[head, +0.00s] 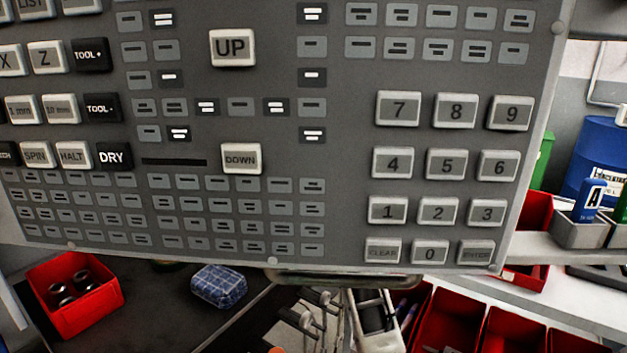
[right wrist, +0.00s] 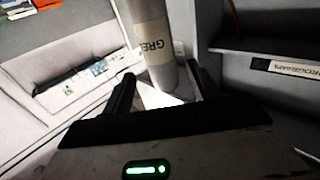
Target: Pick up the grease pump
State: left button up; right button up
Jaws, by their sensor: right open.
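The grease pump (right wrist: 152,45) shows in the right wrist view as a pale grey cylinder with a cream label reading "GRE". It runs down from the top edge, slightly tilted in the picture, and its upper part is cut off. My right gripper (right wrist: 160,70) is open, with one dark finger on each side of the cylinder's lower end. I cannot tell whether either finger touches it. In the head view I cannot make out the pump; a large control panel (head: 340,140) covers most of that view. My left gripper is not in view.
In the head view, a red bin (head: 105,307) with metal parts and a blue cloth bundle (head: 219,286) lie below the panel. Red bins (head: 450,318) stand at the lower right, and a blue drum (head: 600,150) is at the right. A labelled ledge (right wrist: 295,68) is right of the pump.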

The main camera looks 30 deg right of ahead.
jog(key=shift+p+x, duration=0.55)
jog(key=shift+x, duration=2.25)
jog(key=shift+a+r, duration=0.15)
jog(key=c, duration=1.2)
